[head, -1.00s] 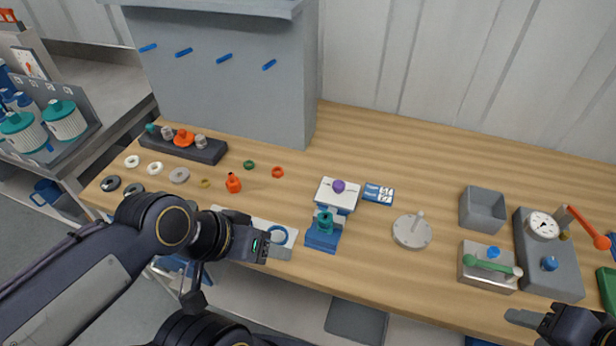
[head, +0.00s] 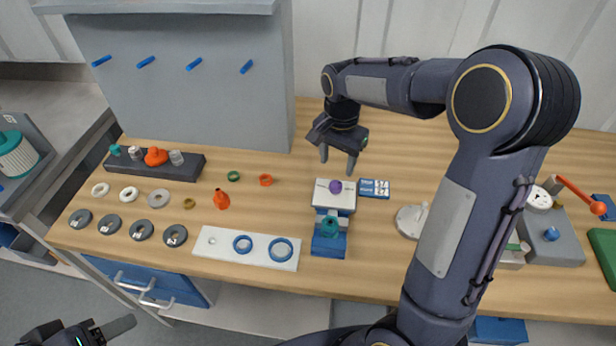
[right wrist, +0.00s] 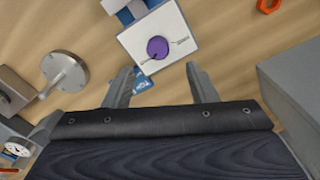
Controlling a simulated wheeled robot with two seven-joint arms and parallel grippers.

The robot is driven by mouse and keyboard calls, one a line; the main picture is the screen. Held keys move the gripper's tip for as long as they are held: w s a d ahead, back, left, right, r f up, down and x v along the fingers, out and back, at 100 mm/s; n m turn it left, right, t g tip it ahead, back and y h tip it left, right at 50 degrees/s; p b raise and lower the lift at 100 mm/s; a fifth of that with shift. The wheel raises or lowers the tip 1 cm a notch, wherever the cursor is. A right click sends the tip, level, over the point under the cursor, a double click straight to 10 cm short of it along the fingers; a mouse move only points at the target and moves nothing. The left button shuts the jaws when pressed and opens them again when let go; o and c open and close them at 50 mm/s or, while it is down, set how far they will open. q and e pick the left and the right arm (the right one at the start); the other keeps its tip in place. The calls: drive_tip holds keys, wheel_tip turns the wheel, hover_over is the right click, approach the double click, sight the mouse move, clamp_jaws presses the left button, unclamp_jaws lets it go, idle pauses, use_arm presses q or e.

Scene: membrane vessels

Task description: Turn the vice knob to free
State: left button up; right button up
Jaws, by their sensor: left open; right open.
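The purple vice knob (head: 335,187) sits on a white block (head: 345,203) with small dark markings. Behind it in the right wrist view, a blue body with a teal part (head: 330,227) stands toward the table's front edge. The right wrist view also shows the purple knob (right wrist: 158,48), in line with the gap between my fingers. My right gripper (head: 338,162) is open and empty, pointing down just behind the block, apart from the knob; its fingers also show in the right wrist view (right wrist: 160,76). My left gripper (head: 125,326) is open at the lower left, off the table.
A blue-white card (head: 374,188) lies right of the block. A grey disc with a post (head: 410,217) stands farther right, partly behind my arm. A white tray with blue rings (head: 220,250) lies to the left. A tall grey panel (head: 190,90) rises at back left.

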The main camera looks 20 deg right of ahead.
sight(336, 184)
wheel_tip(336, 184, down, 7)
drive_tip(key=shift+s+d+f, duration=0.1)
drive_tip(key=shift+s+f, duration=0.05)
idle(0.4)
drive_tip(key=c, duration=1)
